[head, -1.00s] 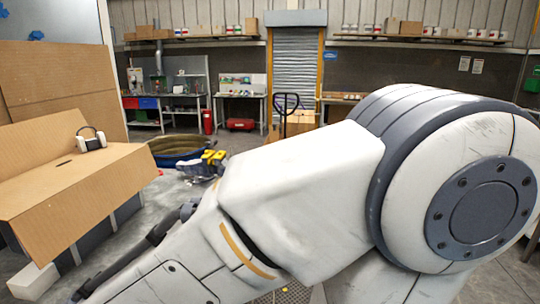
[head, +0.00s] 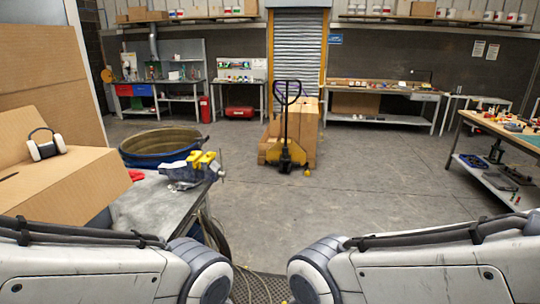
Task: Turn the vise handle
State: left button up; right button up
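A blue vise (head: 188,172) with yellow jaw covers stands on the corner of a grey workbench (head: 145,205) left of centre. A dark bar, perhaps its handle, shows at the vise's right side; it is too small to tell its angle. My two arms show at the bottom left and bottom right. Both grippers are out of view, and no part of my arms touches the vise in this view.
A cardboard box (head: 85,185) with a headset (head: 46,146) on it is left of the vise. A round blue-rimmed tub (head: 160,142) stands behind. A pallet truck (head: 287,150) with boxes is ahead. The middle floor (head: 370,190) is clear. Another workbench (head: 500,130) is at the right.

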aim_at(222, 174)
jog(key=z, duration=0.35)
jog(key=i, duration=1)
jog(key=u, duration=0.4)
jog(key=i, duration=1.55)
jog(key=u, duration=0.75)
